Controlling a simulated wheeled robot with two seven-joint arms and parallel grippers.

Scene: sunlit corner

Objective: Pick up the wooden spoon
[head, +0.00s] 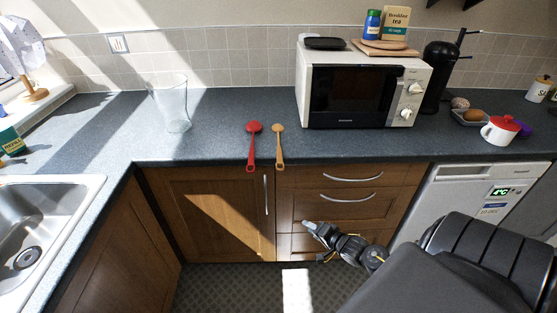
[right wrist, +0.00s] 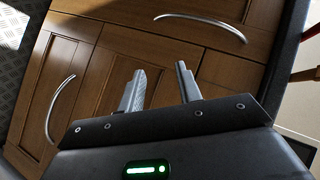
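The wooden spoon (head: 279,145) lies on the dark countertop near its front edge, bowl toward the wall and handle toward me. A red spoon (head: 252,147) lies just left of it, apart from it. My right gripper (head: 308,227) is in front of the drawers, below the counter edge and well short of the spoon. In the right wrist view its two fingers (right wrist: 160,88) are apart with nothing between them, facing the cabinet fronts. A tan strip, likely the wooden spoon's handle (right wrist: 314,35), and a red one (right wrist: 304,75) show at that view's right edge. My left gripper is out of view.
A microwave (head: 362,90) stands right of the spoons, and a clear glass vase (head: 171,105) stands to their left. The sink (head: 35,225) is at far left. Drawer handles (head: 352,177) stick out below the counter. The countertop around the spoons is clear.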

